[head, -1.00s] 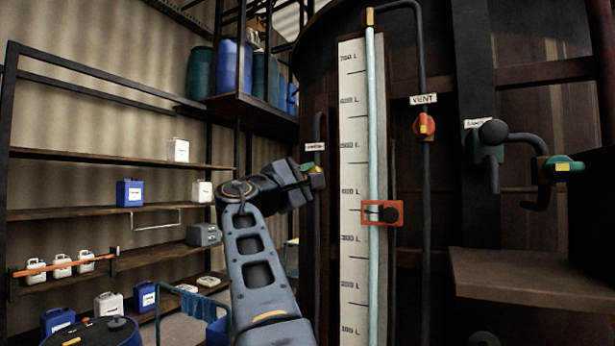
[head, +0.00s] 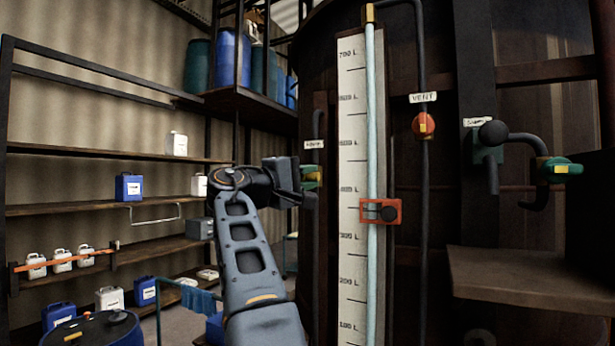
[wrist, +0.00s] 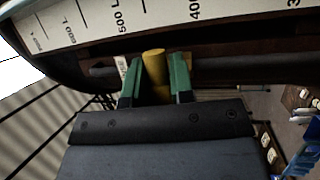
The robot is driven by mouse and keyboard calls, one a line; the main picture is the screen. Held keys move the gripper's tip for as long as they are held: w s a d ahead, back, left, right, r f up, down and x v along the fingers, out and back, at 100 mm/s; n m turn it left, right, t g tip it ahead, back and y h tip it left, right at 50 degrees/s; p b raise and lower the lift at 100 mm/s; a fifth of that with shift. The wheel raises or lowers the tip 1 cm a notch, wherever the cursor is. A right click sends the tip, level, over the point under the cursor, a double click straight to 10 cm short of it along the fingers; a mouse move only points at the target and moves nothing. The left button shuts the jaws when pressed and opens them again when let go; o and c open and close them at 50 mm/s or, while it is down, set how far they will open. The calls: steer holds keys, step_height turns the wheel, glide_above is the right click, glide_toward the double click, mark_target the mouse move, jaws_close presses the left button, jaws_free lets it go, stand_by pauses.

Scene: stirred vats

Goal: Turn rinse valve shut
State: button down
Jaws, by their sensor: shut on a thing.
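The valve under the small white label (head: 313,145) left of the level scale is green and yellow (head: 312,178); the label's writing is too small to read surely. My gripper (head: 300,190) is at this valve and hides part of it. In the wrist view the valve's yellow bar (wrist: 154,66) stands between two green pieces in front of the dark gripper body. My gripper (wrist: 156,84) is shut on the valve handle there. I cannot tell how much of the green belongs to the valve.
The white level scale (head: 350,120) with its red clamp (head: 381,211) stands close right of my gripper. Further right are a red VENT valve (head: 424,125) and a green valve (head: 560,170). Shelves with jugs (head: 128,187) and a drum (head: 92,333) are left.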

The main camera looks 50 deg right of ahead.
steer(key=c, duration=1)
jaws_free()
steer(key=shift+a, duration=0.1)
steer(key=shift+w+a+f, duration=0.1)
steer(key=shift+a+f, duration=0.05)
steer(key=shift+a, duration=0.15)
steer(key=b+v, duration=0.3)
steer(key=v, duration=1)
